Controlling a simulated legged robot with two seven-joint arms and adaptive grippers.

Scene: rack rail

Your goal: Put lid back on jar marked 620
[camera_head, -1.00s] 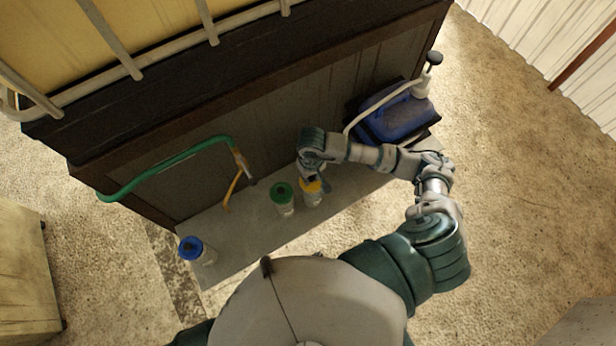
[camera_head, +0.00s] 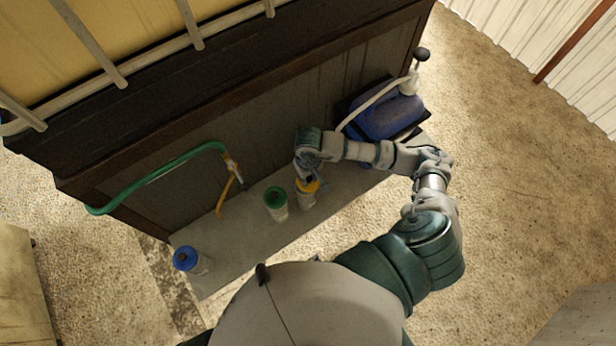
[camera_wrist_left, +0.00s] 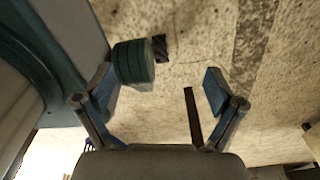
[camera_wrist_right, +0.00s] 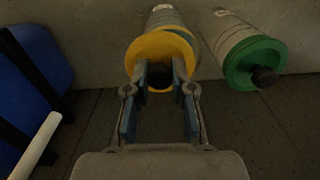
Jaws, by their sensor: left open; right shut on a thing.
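A clear jar (camera_head: 307,201) with a yellow lid (camera_head: 307,186) stands on the grey shelf. My right gripper (camera_wrist_right: 161,78) is shut on the dark knob of the yellow lid (camera_wrist_right: 162,45). The lid is at the jar's mouth; I cannot tell whether it is fully seated. A jar with a green lid (camera_head: 275,196) stands just left of it and also shows in the right wrist view (camera_wrist_right: 254,64). A jar with a blue lid (camera_head: 186,258) stands at the shelf's left end. No number 620 is legible. My left gripper (camera_wrist_left: 163,82) is open and empty, above the floor.
A blue jug (camera_head: 388,115) with a white pump and tube stands at the shelf's right end. The shelf (camera_head: 238,240) is bare between the blue-lidded and green-lidded jars.

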